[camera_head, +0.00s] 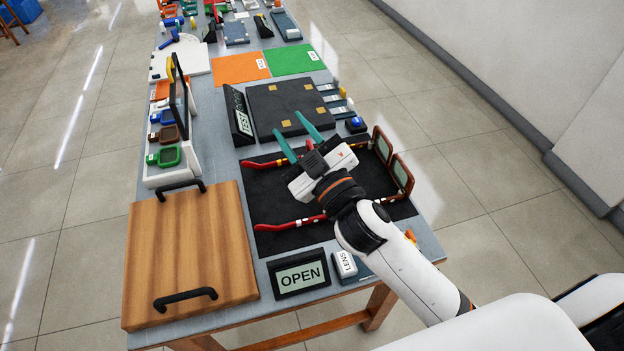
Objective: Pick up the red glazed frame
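The red glazed frame (401,173) stands on a black mat (277,242) on the near right part of the table. Its two lenses face right, and its red temples stretch left across the mat, one on the far side and one on the near side. My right gripper (297,137) is above the mat, over the space between the temples. My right arm hides part of the frame and mat. My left gripper is not in the view.
A wooden board (190,246) with black handles lies at the near left. An OPEN sign (299,273) and a LENS block (345,263) stand at the front. A dark panel (290,105) and TEST sign (238,114) are beyond the mat. Small coloured frames (168,156) line the left.

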